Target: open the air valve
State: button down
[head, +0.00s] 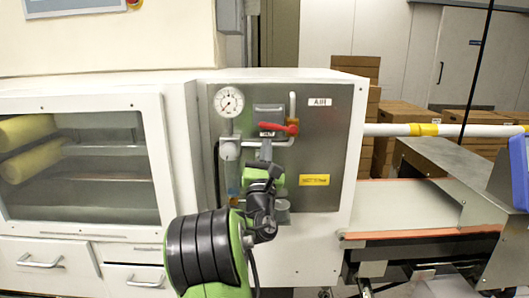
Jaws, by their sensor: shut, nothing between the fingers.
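The air valve's red lever (278,128) is on the grey metal panel (333,140) on the front of a white cabinet. The lever lies about level, its long end pointing left and its right end by a light pipe (292,106). My gripper (266,146) is shut with nothing in it, just below the left end of the lever. I cannot tell whether it touches the lever. My green and black arm hides the lower middle of the panel.
A round gauge (229,101) sits left of the lever, above a filter unit (230,150). A yellow label (314,180) is at the lower right of the panel. A conveyor belt (400,205) runs off to the right. A glazed cabinet (80,165) stands left.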

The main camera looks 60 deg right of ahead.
jog(key=shift+s+a+r+p, duration=0.1)
jog(key=shift+s+r+p, duration=0.1)
jog(key=shift+r, duration=0.35)
jog(key=shift+s+a+r+p, duration=0.1)
jog(key=shift+r+p, duration=0.05)
jog(key=shift+r, duration=0.35)
jog(key=shift+w, duration=0.1)
